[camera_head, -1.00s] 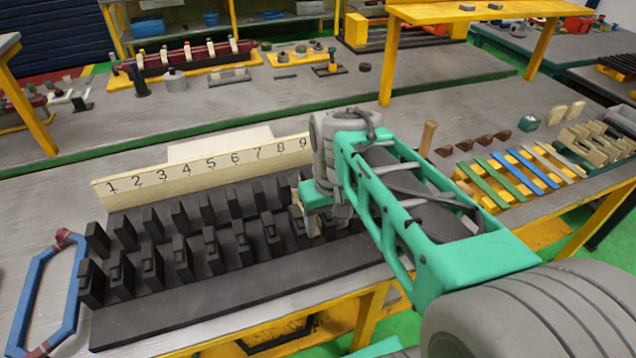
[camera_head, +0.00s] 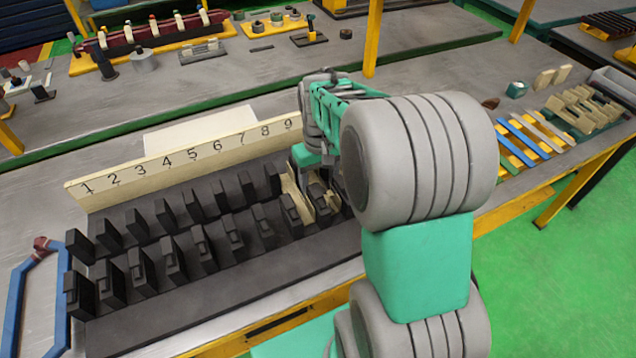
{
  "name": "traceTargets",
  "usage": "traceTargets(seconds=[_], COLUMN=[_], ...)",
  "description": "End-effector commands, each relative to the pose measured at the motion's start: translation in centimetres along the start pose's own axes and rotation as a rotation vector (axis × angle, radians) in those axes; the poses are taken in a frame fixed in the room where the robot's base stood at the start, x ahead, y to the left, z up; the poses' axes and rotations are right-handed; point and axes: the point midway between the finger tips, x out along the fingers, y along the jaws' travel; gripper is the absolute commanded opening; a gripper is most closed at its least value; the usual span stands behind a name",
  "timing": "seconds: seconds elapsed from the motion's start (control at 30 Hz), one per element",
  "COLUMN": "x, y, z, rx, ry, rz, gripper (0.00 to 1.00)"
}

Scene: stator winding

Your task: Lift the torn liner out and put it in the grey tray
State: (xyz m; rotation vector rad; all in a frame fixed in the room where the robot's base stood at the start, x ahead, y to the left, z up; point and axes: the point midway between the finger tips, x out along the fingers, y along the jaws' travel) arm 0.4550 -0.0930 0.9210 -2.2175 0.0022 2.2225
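My gripper (camera_head: 308,172) is at the liner's upper right, pointing down among the teeth. Its fingertips are mostly hidden by my own arm and the teeth, so I cannot tell whether they are open or touch the liner. A grey tray (camera_head: 617,80) shows at the far right edge, partly cut off.
The cream number strip (camera_head: 190,160) stands behind the teeth. A blue coil (camera_head: 58,300) lies at the left. Cream pieces (camera_head: 583,110) and coloured strips (camera_head: 530,135) lie at the right, in front of the tray. The bench behind the strip is mostly clear.

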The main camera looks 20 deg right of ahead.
Motion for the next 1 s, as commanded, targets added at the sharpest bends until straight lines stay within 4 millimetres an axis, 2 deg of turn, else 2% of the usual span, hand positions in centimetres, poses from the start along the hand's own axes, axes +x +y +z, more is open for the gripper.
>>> traceTargets(seconds=[0.23, 0.8, 1.0], x=[0.28, 0.25, 0.22], y=[0.07, 0.06, 0.06], z=[-0.01, -0.01, -0.02], rx=[0.002, 0.002, 0.002], ry=[0.002, 0.002, 0.002], rz=[0.000, 0.000, 0.000], gripper=[0.58, 0.12, 0.11])
